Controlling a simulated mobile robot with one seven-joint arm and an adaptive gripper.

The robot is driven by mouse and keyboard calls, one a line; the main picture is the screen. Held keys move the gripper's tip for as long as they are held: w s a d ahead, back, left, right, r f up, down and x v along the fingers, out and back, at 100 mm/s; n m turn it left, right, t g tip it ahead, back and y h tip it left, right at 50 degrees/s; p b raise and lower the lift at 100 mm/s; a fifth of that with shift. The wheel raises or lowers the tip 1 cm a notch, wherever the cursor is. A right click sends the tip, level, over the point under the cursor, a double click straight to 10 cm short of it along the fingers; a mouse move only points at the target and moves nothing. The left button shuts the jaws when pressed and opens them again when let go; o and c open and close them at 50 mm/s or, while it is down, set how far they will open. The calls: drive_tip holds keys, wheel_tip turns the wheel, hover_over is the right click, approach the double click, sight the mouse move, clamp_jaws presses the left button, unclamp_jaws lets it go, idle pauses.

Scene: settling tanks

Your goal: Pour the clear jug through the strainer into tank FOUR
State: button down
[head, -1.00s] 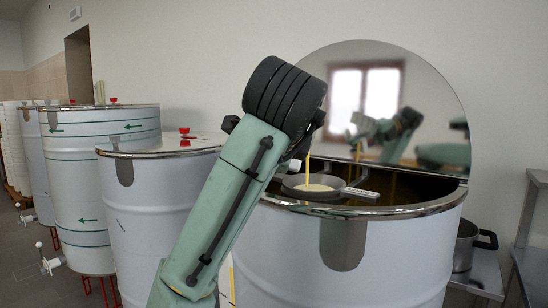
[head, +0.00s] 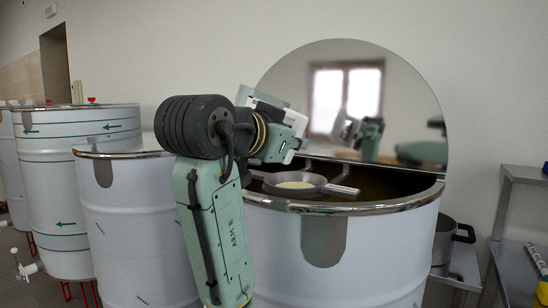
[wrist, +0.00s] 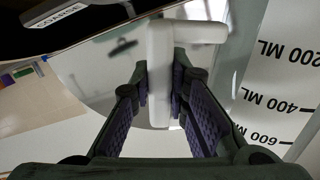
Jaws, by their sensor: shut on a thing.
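My gripper (wrist: 162,85) is shut on the white handle (wrist: 160,112) of the jug. The jug's wall (wrist: 280,75) fills the right of the wrist view, pale, with ML marks running at a slant. In the head view my arm hides most of the jug, and white parts show beside the wrist. A grey strainer (head: 318,188) rests across the open tank (head: 375,250), with pale yellow liquid in its bowl. No stream shows between jug and strainer. A tag reading COARSE (wrist: 57,17) shows in the wrist view. No number is readable on the tank.
A round mirror-like lid (head: 420,110) stands upright behind the tank and reflects my arm. Closed tanks (head: 125,215) stand to the left. A dark pot (head: 442,240) sits on a low stand at right, near a metal shelf (head: 515,180).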

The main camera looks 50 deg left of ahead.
drive_tip(key=shift+w+d+r+n+t+b, duration=0.15)
drive_tip(key=shift+w+d+n+t+b, duration=0.2)
drive_tip(key=shift+w+d+n+t, duration=0.35)
drive_tip(key=shift+r+n+t, duration=0.3)
drive_tip(key=shift+r+n, duration=0.2)
drive_tip(key=shift+n, duration=0.4)
drive_tip(key=shift+r, duration=0.1)
wheel_tip(320, 180, up, 5)
drive_tip(key=p, duration=0.4)
drive_tip(key=shift+s, duration=0.1)
